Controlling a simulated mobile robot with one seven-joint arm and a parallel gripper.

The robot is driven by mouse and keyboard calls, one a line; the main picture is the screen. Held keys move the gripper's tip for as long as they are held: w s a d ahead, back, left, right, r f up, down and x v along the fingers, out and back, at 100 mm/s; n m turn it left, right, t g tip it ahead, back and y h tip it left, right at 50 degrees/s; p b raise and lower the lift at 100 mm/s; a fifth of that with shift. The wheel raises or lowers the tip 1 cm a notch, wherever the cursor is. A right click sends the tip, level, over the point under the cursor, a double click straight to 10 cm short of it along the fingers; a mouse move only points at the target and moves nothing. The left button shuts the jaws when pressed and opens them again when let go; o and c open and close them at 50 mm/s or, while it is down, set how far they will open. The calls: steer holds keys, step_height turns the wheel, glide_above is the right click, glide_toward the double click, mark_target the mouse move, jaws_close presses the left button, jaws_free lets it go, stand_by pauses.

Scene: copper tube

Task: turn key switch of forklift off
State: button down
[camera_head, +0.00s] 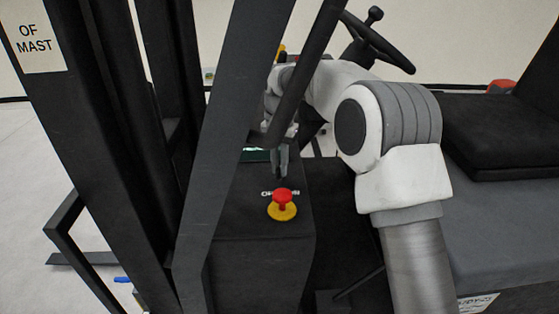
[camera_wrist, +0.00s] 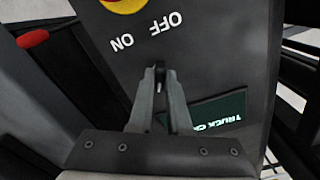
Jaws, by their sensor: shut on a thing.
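My gripper (camera_head: 280,176) reaches down to the black top panel of the forklift (camera_head: 250,215), just behind the red button. In the wrist view, my gripper (camera_wrist: 160,72) has its fingertips closed together on the small dark key of the key switch (camera_wrist: 160,66). The white ON and OFF lettering (camera_wrist: 145,33) appears upside down just beyond the fingertips. Most of the key is hidden between the fingers, and I cannot tell which way it is turned. In the head view the key is hidden by the gripper.
A red mushroom button on a yellow base (camera_head: 282,205) stands close in front of my gripper. A dark green display (camera_wrist: 215,113) lies beside the fingers. The slanted black frame bar (camera_head: 225,150) passes left of my arm. A steering wheel (camera_head: 376,42) and seat (camera_head: 500,130) are behind and right.

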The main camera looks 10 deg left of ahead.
mark_target(279, 168)
steer(key=n+p, duration=0.1)
steer(key=n, duration=0.4)
steer(key=shift+n, duration=0.3)
stand_by(0.4)
steer(key=c, duration=0.9)
jaws_free()
steer(key=shift+o, duration=0.2)
step_height(279, 168, up, 18)
steer(key=shift+f+p, duration=0.25)
steer(key=shift+p, duration=0.2)
